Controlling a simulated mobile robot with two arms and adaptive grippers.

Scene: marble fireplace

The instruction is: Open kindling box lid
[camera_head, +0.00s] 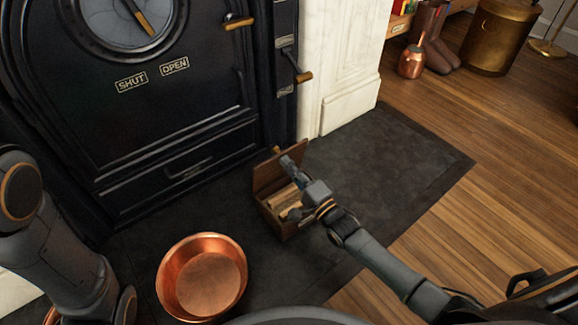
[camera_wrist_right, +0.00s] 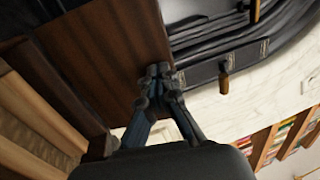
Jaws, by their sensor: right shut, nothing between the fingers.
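The kindling box (camera_head: 279,225) is a small brown wooden box on the dark hearth, in front of the black stove. Its lid (camera_head: 267,173) stands raised at the back, and pale sticks of kindling (camera_head: 283,199) show inside. My right gripper (camera_head: 289,161) is over the box, close to the raised lid's upper edge. In the right wrist view, its closed fingertips (camera_wrist_right: 160,72) are at the edge of the brown lid panel (camera_wrist_right: 100,60). I cannot tell whether they touch it. My forearm hides part of the box's right side. My left arm shows at the left, but its gripper is out of view.
A copper bowl (camera_head: 204,280) sits on the hearth left of the box. The black stove (camera_head: 170,110) and white marble surround (camera_head: 345,65) stand behind. Boots (camera_head: 430,45), a copper pot (camera_head: 411,63) and a brass bucket (camera_head: 497,40) are at the back right. The hearth right of the box is clear.

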